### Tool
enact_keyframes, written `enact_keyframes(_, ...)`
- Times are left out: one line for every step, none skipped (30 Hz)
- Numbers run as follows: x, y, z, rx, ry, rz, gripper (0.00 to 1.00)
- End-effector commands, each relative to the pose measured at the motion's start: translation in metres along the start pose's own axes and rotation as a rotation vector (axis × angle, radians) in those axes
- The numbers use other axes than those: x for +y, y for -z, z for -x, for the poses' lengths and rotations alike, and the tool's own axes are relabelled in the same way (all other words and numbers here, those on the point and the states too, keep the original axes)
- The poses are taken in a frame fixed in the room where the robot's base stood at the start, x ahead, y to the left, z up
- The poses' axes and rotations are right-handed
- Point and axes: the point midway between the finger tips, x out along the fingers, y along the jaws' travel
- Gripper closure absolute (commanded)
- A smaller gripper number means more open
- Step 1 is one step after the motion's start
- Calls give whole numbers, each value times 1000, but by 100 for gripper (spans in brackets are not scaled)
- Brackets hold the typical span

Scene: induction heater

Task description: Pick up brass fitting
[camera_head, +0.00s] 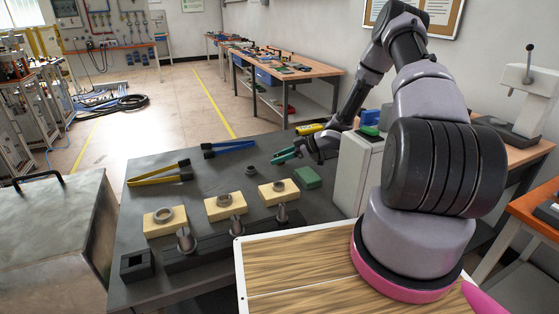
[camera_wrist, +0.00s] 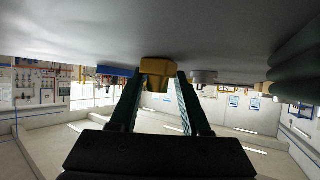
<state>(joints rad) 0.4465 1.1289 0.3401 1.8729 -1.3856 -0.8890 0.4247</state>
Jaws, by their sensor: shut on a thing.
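The brass fitting (camera_wrist: 158,67) is a golden, block-like piece in the wrist view, between the tips of my gripper (camera_wrist: 158,82). The gripper's two dark green fingers are shut on it. The wrist picture is upside down, so the grey table surface lies along its top, close to the fitting. In the head view my gripper (camera_head: 280,156) is low over the far right part of the dark table (camera_head: 205,158), its teal fingers pointing left. I cannot make out the brass fitting there. Whether it still touches the table is unclear.
A small grey fitting (camera_head: 251,171) and a green block (camera_head: 307,178) are close to my gripper. Yellow tongs (camera_head: 160,178) and blue tongs (camera_head: 229,147) lie to the left. Yellow blocks with rings (camera_head: 225,206) stand in front. A white box (camera_head: 352,172) stands right.

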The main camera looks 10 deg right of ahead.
Motion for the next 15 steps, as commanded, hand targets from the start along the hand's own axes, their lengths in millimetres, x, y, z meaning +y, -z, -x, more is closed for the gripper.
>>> enact_keyframes(0,-3,2,-6,-2,-6,100)
enact_keyframes(0,-2,2,-6,-2,-5,100)
enact_keyframes(0,1,4,-6,-3,-4,100)
enact_keyframes(1,4,5,-6,-3,-4,100)
enact_keyframes(1,8,7,-6,-3,-3,100)
enact_keyframes(1,14,10,-5,-3,-3,100)
enact_keyframes(1,19,13,-5,-4,-2,100)
enact_keyframes(1,25,16,-5,-3,-1,100)
enact_keyframes(1,33,20,-5,-4,-1,100)
enact_keyframes(1,38,23,-4,-4,0,100)
enact_keyframes(1,44,26,-5,-3,1,100)
enact_keyframes(1,51,30,-4,-3,0,100)
enact_keyframes(1,56,33,-4,-2,1,100)
enact_keyframes(1,61,35,-4,-3,0,100)
enact_keyframes(1,67,38,-4,-3,-1,100)
